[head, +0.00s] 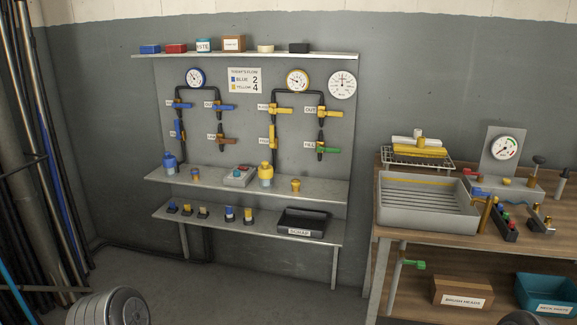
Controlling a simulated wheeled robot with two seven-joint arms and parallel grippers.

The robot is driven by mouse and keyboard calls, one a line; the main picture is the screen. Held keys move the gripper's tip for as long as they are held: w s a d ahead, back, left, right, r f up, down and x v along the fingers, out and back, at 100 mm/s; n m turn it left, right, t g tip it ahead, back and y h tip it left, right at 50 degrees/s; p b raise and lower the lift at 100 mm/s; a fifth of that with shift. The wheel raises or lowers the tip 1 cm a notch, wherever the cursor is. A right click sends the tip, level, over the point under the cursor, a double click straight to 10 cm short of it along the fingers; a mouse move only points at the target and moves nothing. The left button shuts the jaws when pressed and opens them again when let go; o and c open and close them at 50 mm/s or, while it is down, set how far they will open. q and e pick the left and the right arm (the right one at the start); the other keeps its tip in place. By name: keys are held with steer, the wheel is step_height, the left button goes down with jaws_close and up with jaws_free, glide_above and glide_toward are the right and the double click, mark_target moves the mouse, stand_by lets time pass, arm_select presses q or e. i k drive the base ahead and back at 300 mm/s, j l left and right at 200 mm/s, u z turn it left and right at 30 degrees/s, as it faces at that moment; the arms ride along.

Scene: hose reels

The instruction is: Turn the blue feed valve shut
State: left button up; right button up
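The blue valve group hangs on the left of the grey wall panel, below a blue-rimmed gauge (196,78). Its upper left blue handle (181,105) and upper right blue handle (224,107) lie crosswise to their pipes. The lower left blue handle (179,130) stands upright, in line with its pipe. A brown handle (222,139) sits at the lower right. The small labels are too blurred to tell surely which handle is the feed valve. Neither gripper is in view. A rounded grey part at the bottom left looks like part of my arm.
Yellow valves (272,137) and a green handle (328,150) are to the right. Shelves (215,183) with bottles and a scrap tray (304,223) stick out below. A workbench (400,226) stands right; dark poles (40,150) lean left. The floor before the shelves is clear.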

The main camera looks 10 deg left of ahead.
mark_target(176, 121)
steer(key=i+l+u, duration=0.15)
steer(key=i+u, duration=0.25)
steer(key=i, duration=0.25)
steer(key=i+l+u, duration=0.4)
steer(key=i, duration=0.25)
steer(key=i+l+u, duration=0.45)
steer(key=i+l, duration=0.05)
steer(key=i, duration=0.1)
